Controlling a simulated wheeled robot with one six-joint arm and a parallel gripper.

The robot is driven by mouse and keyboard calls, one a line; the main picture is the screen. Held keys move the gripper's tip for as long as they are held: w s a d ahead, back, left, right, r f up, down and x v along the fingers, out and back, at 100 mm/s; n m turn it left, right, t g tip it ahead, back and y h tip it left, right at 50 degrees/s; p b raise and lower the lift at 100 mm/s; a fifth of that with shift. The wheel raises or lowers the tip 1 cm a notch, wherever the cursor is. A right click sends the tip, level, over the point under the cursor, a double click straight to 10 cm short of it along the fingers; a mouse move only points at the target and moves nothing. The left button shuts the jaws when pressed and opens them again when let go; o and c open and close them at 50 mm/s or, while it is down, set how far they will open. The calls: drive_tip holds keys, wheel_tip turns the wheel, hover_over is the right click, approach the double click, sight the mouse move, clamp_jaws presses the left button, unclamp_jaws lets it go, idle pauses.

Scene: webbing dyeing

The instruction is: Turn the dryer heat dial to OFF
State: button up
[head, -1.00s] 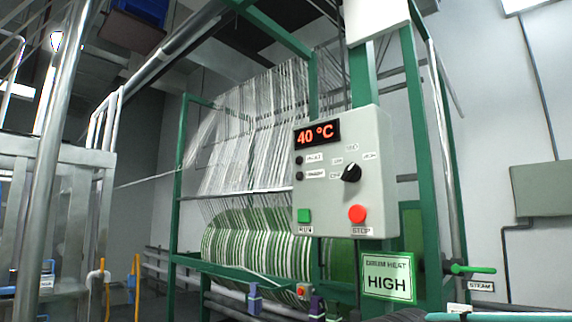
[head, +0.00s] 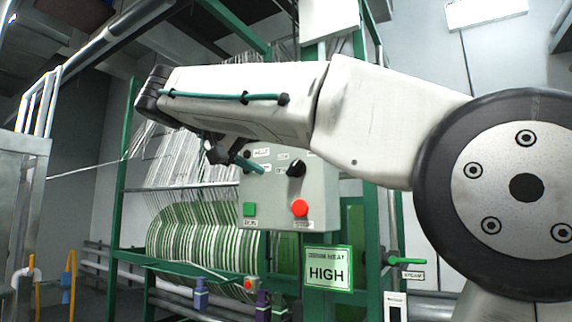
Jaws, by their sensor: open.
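The heat dial (head: 296,169) is a black knob on the grey control box (head: 320,205), with small blurred labels around it. Its pointer seems turned to the upper right, but the setting is hard to read. A green sign (head: 328,269) below reads HIGH. My gripper (head: 243,160) is in front of the box's left part, left of the dial and apart from it in the picture. It is open and empty, partly hidden under my forearm. My arm hides the top of the box, including its display.
A green button (head: 250,209) and a red STOP button (head: 299,208) sit below the dial. A drum of green and white webbing (head: 200,240) is behind at left. A green valve handle (head: 406,261) sticks out at right, near a green frame post.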

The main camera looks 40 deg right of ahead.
sight(291, 166)
drive_tip(key=x, duration=0.6)
drive_tip(key=shift+d+f, duration=0.1)
drive_tip(key=shift+d, duration=0.05)
drive_tip(key=c, duration=1)
